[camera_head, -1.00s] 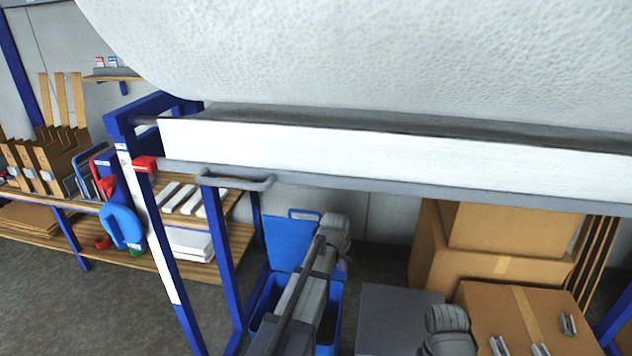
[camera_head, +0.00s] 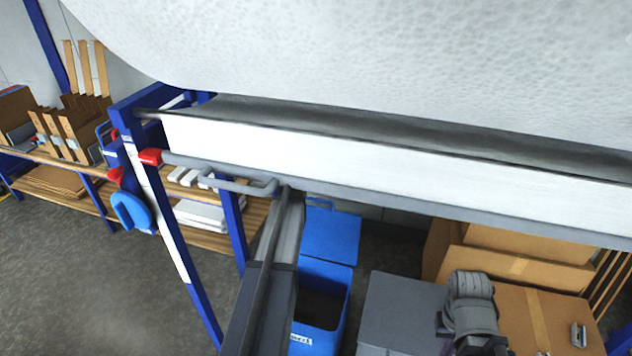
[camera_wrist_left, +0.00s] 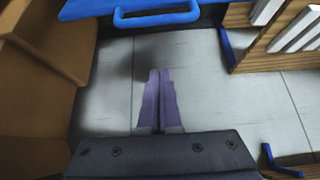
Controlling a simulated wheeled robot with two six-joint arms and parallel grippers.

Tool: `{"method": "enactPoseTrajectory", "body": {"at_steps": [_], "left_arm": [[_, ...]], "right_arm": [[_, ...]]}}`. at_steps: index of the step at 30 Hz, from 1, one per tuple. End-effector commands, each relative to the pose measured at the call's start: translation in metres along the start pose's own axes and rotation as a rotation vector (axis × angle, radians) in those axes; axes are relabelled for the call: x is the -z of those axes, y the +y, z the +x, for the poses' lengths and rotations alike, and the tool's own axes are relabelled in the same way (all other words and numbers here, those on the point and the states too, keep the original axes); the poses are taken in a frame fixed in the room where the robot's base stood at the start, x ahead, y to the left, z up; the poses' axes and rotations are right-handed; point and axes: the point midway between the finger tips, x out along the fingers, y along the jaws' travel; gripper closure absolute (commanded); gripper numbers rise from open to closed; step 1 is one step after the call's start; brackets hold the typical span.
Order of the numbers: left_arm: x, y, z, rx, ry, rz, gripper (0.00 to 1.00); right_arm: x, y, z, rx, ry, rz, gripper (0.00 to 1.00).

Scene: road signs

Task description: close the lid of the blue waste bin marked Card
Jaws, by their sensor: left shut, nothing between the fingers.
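The blue waste bin (camera_head: 322,315) stands on the floor below the rail in the head view, its dark inside showing. Part of its white label (camera_head: 301,339) shows beside my left arm. Its blue lid (camera_head: 332,236) is open, raised at the back of the bin. In the left wrist view a blue panel with a loop handle (camera_wrist_left: 157,19), which looks like the lid, crosses the top edge. My left gripper (camera_wrist_left: 159,72) is shut and empty, its fingertips apart from the handle. The rail hides it in the head view. My right gripper is not seen.
A white-faced rail (camera_head: 400,165) with a grey handle (camera_head: 238,185) crosses above the bin, beside a blue post (camera_head: 170,240). A grey box (camera_head: 400,305) and cardboard boxes (camera_head: 530,300) stand right of the bin. Shelves (camera_head: 60,185) are at left.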

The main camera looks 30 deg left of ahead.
Motion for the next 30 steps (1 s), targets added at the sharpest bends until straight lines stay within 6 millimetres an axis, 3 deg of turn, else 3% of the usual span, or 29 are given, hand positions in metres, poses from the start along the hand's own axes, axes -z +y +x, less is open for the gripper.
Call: {"method": "enactPoseTrajectory", "body": {"at_steps": [1,15,17,21,30], "left_arm": [[-0.002,0.000,0.012,0.000,0.000,0.000,1.00],[-0.003,0.000,0.092,0.000,0.000,0.001,1.00],[-0.017,0.001,0.079,0.001,-0.001,0.000,1.00],[-0.034,0.001,0.071,0.000,-0.001,0.000,1.00],[-0.038,0.000,0.069,0.000,-0.001,0.000,1.00]], "right_arm": [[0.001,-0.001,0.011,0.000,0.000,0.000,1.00],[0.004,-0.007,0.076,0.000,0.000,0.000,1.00],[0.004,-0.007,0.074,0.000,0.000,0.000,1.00],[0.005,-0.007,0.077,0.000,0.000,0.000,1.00],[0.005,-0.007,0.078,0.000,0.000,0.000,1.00]]}}
